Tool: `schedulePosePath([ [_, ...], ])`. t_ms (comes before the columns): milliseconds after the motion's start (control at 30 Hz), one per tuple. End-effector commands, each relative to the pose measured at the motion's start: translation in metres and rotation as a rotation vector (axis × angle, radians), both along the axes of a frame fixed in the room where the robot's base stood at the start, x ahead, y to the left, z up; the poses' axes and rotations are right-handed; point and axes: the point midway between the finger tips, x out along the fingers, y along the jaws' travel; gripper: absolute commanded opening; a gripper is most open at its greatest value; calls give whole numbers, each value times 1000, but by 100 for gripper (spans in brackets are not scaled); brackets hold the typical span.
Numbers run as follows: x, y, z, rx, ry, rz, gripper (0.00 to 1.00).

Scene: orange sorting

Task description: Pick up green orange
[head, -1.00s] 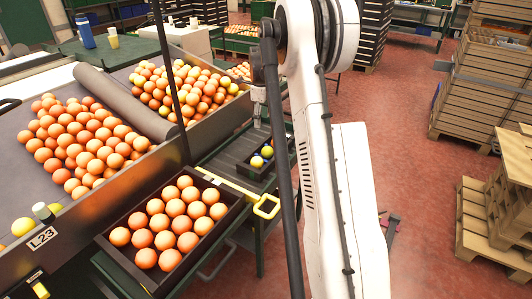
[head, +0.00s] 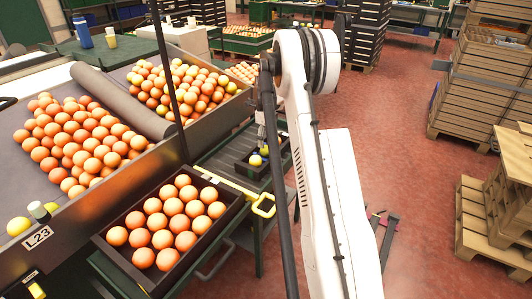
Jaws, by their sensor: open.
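My gripper (head: 262,138) is open, pointing down over the small crate, close to the rear orange. It is small and partly covered by my arm, so I cannot tell whether it touches the fruit.
The sorting table (head: 85,212) holds many oranges at the left. Pallets (head: 480,225) stand at the right.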

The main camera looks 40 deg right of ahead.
Motion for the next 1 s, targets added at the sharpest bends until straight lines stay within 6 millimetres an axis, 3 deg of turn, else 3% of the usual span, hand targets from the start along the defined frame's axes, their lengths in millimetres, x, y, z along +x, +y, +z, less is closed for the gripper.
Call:
schedulePosePath([
  [400, -4, 2, -48, 0, 0, 0, 53],
  [633, -4, 2, -50, 0, 0, 0, 53],
  [933, -4, 2, -50, 0, 0, 0, 15],
  [1000, -4, 2, -50, 0, 0, 0, 15],
])
